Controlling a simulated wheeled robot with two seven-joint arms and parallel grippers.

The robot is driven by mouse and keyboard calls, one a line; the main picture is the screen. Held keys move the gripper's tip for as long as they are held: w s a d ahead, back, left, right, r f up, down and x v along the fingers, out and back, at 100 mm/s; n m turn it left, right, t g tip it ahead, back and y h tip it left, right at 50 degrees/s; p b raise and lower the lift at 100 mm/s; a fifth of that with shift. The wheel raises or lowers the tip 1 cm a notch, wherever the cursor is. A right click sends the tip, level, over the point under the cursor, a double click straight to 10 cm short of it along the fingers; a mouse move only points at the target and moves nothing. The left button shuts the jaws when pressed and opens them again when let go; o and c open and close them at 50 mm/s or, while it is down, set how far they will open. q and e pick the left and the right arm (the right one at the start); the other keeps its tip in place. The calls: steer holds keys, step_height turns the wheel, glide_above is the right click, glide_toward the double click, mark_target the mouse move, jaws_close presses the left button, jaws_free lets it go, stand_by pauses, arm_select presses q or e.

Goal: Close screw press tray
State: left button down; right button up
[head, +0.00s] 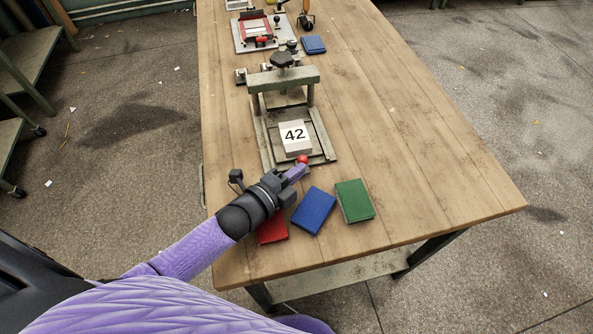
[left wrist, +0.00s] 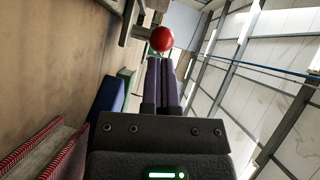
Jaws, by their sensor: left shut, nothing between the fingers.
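The screw press (head: 283,80) stands on the wooden table, with a dark knob on top. Its tray (head: 325,149) is slid out toward me and carries a white block marked 42 (head: 295,136). A red ball knob (head: 302,159) sits at the tray's front edge. My left gripper (head: 298,171) is shut and empty, its fingertips at or very near the red knob. In the left wrist view the knob (left wrist: 162,39) shows just beyond the closed fingers (left wrist: 161,75); whether they touch cannot be told. My right gripper is not in view.
Red (head: 272,230), blue (head: 313,210) and green (head: 355,201) books lie at the table's near end, the red one partly under my left arm. Another press-like device (head: 262,32) and a small blue book (head: 314,45) stand farther back. The table's right side is clear.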

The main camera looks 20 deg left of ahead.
mark_target(284, 131)
arm_select(q)
steer(key=w+a+b, duration=0.1)
steer(key=w, duration=0.1)
steer(key=w+a+b, duration=0.2)
steer(key=w, duration=0.1)
steer(key=w+a+b, duration=0.2)
steer(key=shift+w+f, duration=0.35)
steer(key=shift+f, duration=0.05)
steer(key=shift+w+a+r+b, duration=0.15)
steer(key=shift+w+a+b, duration=0.2)
steer(key=shift+w+a, duration=0.25)
steer(key=shift+w+a+r+b, duration=0.15)
steer(key=shift+w+a+b, duration=0.2)
steer(key=shift+w, duration=0.3)
steer(key=shift+r, duration=0.25)
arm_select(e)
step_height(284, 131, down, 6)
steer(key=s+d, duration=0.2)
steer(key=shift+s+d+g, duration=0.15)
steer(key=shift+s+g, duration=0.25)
